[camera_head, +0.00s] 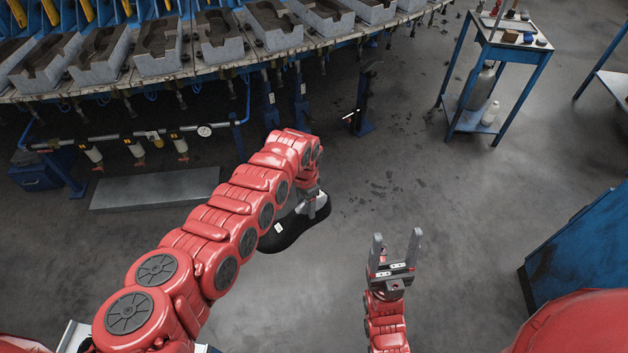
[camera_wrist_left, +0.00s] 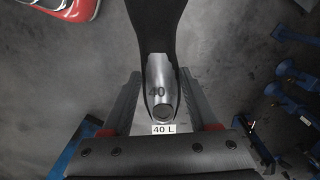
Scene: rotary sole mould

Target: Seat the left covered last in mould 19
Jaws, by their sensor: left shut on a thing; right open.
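The black covered last (camera_head: 295,228) hangs from my left gripper (camera_head: 312,203) over the open floor, short of the mould line. In the left wrist view the last (camera_wrist_left: 155,35) extends away between the two fingers of my left gripper (camera_wrist_left: 160,95). Its grey metal end is marked 40, with a label reading 40 L just below it. My left gripper is shut on that metal end. My right gripper (camera_head: 398,250) is open and empty at lower centre. Several grey moulds (camera_head: 165,48) stand along the rotary table at the top; I cannot read which is mould 19.
The rotary table edge (camera_head: 200,72) curves across the top, with blue legs and pipes below. A grey step (camera_head: 155,190) lies in front. A blue trolley (camera_head: 500,50) with bottles stands upper right, and a blue cabinet (camera_head: 585,250) at right.

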